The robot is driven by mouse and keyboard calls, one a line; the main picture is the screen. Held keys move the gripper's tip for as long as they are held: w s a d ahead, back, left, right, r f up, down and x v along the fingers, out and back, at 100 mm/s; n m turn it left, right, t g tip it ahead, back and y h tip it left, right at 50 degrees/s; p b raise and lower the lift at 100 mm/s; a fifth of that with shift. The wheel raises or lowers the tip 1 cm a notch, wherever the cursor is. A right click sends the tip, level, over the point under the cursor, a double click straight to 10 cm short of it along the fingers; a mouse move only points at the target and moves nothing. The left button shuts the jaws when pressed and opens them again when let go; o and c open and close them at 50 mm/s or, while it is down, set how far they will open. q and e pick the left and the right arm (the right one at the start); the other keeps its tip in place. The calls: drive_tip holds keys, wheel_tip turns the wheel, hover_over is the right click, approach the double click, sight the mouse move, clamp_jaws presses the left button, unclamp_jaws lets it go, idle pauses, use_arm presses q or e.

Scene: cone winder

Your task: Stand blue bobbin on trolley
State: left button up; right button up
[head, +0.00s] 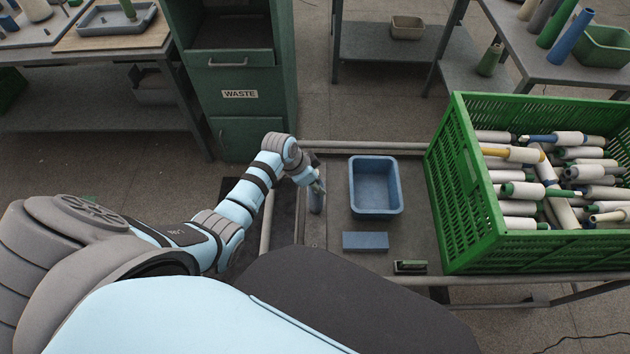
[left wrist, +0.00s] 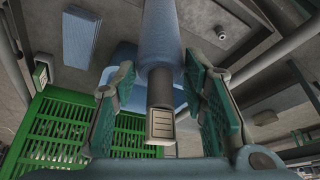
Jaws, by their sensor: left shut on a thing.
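The blue bobbin (head: 317,203) is near the left side of the grey trolley (head: 335,225), left of the blue bin. It looks roughly upright; whether its lower end touches the trolley top I cannot tell. My left gripper (head: 315,186) is shut on it, with its upper part partly hidden by the fingers. In the left wrist view the bobbin (left wrist: 161,38) runs down from the top edge between the two green-padded fingers of my gripper (left wrist: 165,95). My right gripper is not in view.
A blue bin (head: 376,212), a flat blue block (head: 365,241) and a small dark green-marked item (head: 410,267) are on the trolley. A green crate (head: 470,215) full of bobbins fills its right side. A green waste cabinet (head: 240,110) stands behind.

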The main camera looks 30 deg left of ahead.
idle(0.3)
use_arm(q)
drive_tip(key=o, duration=1.8)
drive_tip(key=shift+c, duration=0.2)
drive_tip(key=p+v, duration=0.8)
drive_tip(key=p, duration=0.2)
